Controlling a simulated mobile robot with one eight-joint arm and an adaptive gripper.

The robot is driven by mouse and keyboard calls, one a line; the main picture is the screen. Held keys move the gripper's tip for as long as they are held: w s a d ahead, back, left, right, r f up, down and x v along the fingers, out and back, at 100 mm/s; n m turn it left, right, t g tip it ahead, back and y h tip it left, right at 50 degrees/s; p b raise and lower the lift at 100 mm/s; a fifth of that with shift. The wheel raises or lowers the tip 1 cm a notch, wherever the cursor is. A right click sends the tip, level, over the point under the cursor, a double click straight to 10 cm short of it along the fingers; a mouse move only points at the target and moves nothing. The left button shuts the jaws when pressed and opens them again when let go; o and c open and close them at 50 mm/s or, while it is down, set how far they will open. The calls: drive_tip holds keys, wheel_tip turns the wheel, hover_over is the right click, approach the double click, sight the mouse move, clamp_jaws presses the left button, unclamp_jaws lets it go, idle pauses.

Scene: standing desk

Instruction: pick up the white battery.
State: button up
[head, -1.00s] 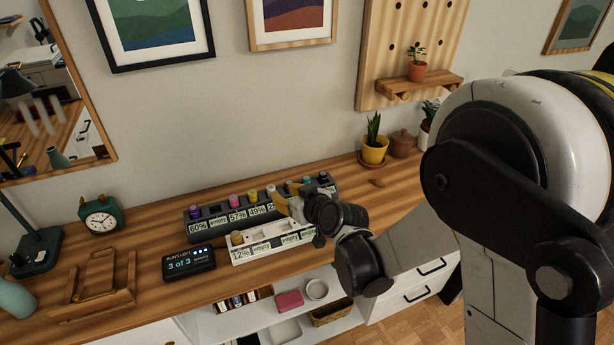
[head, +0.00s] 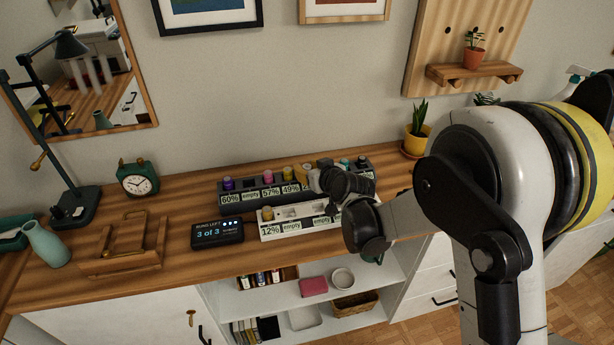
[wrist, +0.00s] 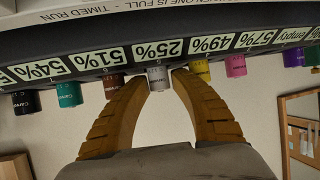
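The white battery (wrist: 157,78) stands in the dark charging rack (wrist: 60,48), over the 25% label in the wrist view. My gripper (wrist: 152,76) is open, with one orange finger on each side of the white battery. I cannot tell whether the fingers touch it. A brown battery (wrist: 113,86) is close outside the left finger, and a yellow battery (wrist: 200,70) is close outside the right one. In the head view my gripper (head: 306,172) is at the rack (head: 249,196), and my arm hides the white battery.
More coloured batteries, such as pink (wrist: 235,65) and teal (wrist: 69,95), stand in the same row. A white rack (head: 270,232) and a dark display reading 3 of 3 (head: 217,233) sit in front.

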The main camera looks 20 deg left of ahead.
clamp_jaws()
drive_tip(key=shift+r, duration=0.1)
drive_tip(key=shift+r, duration=0.1)
